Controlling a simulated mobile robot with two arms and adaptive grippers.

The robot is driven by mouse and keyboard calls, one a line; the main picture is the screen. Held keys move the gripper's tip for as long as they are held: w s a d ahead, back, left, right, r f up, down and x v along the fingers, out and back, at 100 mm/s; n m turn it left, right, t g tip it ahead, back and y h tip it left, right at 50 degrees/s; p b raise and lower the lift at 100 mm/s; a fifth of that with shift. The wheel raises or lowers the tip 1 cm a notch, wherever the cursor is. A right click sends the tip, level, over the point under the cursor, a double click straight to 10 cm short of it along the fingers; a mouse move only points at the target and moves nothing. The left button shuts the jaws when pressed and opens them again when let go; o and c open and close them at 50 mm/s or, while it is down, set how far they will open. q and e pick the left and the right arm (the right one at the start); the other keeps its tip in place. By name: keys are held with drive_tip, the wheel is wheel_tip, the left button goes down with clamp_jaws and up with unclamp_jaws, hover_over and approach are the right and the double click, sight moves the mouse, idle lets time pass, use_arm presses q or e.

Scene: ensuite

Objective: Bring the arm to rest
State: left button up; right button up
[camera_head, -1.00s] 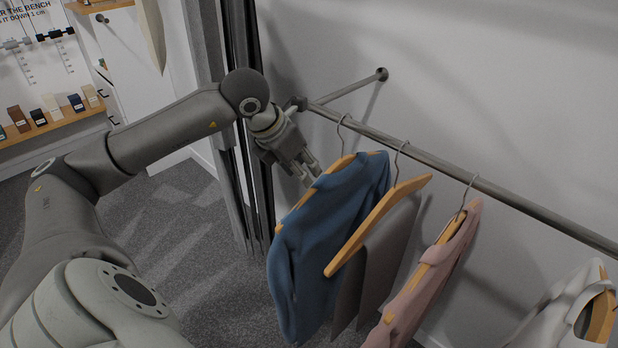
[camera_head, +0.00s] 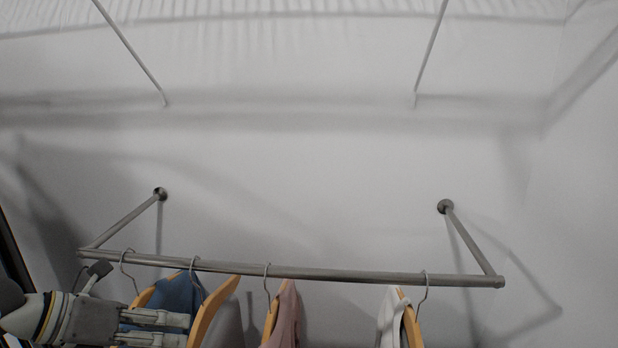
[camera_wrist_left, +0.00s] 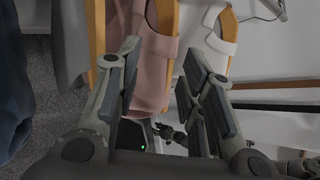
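My left gripper (camera_head: 188,330) is at the lower left of the head view, its arm coming in from the left edge. Its two fingers point right and stand apart, in front of the blue garment (camera_head: 178,297) and the wooden hangers. In the left wrist view the fingers (camera_wrist_left: 163,52) are spread with nothing held between them. The pink garment (camera_wrist_left: 153,75) and the white garment (camera_wrist_left: 208,50) hang beyond them. I cannot tell how far the fingers are from the clothes.
A metal rail (camera_head: 330,274) on two wall brackets spans the head view and bears several hangers. A pink garment (camera_head: 286,318) and a white one (camera_head: 390,318) hang further right. Dark grey floor (camera_wrist_left: 45,95) shows at the wrist view's left.

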use_arm(q)
drive_tip(key=w+d+r+n+t+h, duration=0.2)
drive_tip(key=d+r+n+t+h, duration=0.4)
drive_tip(key=r+n+t, duration=0.4)
drive_tip(key=a+f+n+y, duration=0.6)
drive_tip(key=f+n+y, duration=0.25)
drive_tip(key=n, duration=0.25)
drive_tip(key=a+f+n+y, duration=0.5)
drive_tip(key=f+n+y, duration=0.3)
drive_tip(key=f+n, duration=0.25)
drive_tip(key=s+d+f+n+g, duration=0.2)
drive_tip(key=s+f+n+g, duration=0.2)
drive_tip(key=s+f+g, duration=0.55)
drive_tip(key=s+d+f+n+g+h, duration=0.1)
drive_tip(key=s+d+f+g, duration=0.15)
drive_tip(key=s+f, duration=0.3)
drive_tip(key=s+d+f+g+h, duration=0.1)
drive_tip(key=s+d+f, duration=0.2)
drive_tip(key=s+f, duration=0.3)
wheel_tip(320, 180, down, 26)
drive_tip(key=s+f+g, duration=0.1)
drive_tip(key=s, duration=0.2)
drive_tip(key=s+a+f+g, duration=0.1)
drive_tip(key=s+a+f, duration=0.1)
drive_tip(key=s+f, duration=1.2)
drive_tip(key=shift+s+a+f, duration=0.2)
drive_tip(key=shift+s+a, duration=0.15)
drive_tip(key=shift+s, duration=0.65)
